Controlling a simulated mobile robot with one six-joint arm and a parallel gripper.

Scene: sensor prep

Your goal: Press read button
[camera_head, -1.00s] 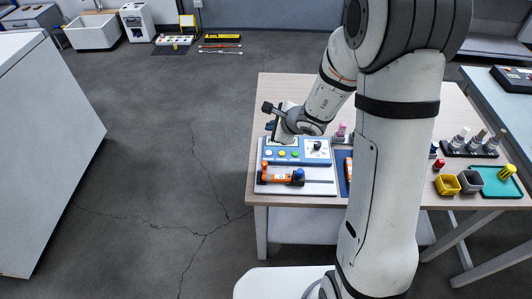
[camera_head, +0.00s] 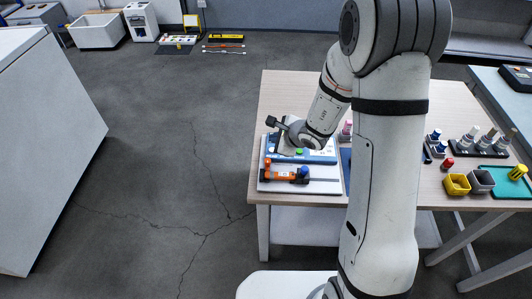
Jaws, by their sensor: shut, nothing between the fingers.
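A blue instrument panel (camera_head: 318,157) lies on a light base near the left edge of the wooden table, with a row of small coloured buttons along its front. A green button (camera_head: 299,151) shows at the front, just right of my gripper. Labels are too small to read, so I cannot tell which is the read button. My gripper (camera_head: 286,150) is shut and empty, pointing down over the left front part of the panel. It hides some buttons and most of the screen. I cannot tell whether its tips touch a button.
An orange and black tool with a blue knob (camera_head: 303,173) lies just in front of the panel. Floor left of the table is clear.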

